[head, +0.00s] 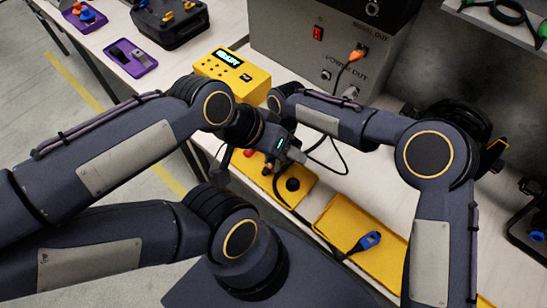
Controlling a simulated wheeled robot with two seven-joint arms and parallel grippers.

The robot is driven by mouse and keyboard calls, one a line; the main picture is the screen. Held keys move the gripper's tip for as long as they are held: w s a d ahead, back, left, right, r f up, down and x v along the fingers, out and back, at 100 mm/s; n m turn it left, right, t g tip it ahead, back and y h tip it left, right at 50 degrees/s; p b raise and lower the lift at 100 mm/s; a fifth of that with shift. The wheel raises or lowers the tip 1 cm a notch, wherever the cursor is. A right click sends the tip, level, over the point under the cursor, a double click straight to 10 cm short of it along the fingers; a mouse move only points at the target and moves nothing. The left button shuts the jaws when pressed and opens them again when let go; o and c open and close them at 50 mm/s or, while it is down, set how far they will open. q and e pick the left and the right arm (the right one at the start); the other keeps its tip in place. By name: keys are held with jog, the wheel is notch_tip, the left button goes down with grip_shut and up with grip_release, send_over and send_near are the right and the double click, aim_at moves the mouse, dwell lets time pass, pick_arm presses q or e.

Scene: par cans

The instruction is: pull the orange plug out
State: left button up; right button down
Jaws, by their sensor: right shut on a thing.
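The orange plug (357,55) sits at the upper right socket of the grey panel box (290,40), and its black cable (340,78) hangs down behind my right forearm. My right gripper (294,153) is well below and left of the plug, apart from it. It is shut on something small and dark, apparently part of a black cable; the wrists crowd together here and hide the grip. My left arm comes in from the left and ends at the same crowded spot; its fingers cannot be made out.
A yellow box with a lit display (232,72) stands left of the panel box. A yellow plate with knobs (308,188) and a yellow tray (355,215) with a blue connector (368,241) lie in front. A purple tray (130,58) lies at far left.

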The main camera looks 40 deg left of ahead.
jog(key=shift+f, duration=0.15)
jog(key=c, duration=1.2)
grip_release()
jog(key=shift+b+v, duration=0.5)
jog(key=shift+v, duration=3.4)
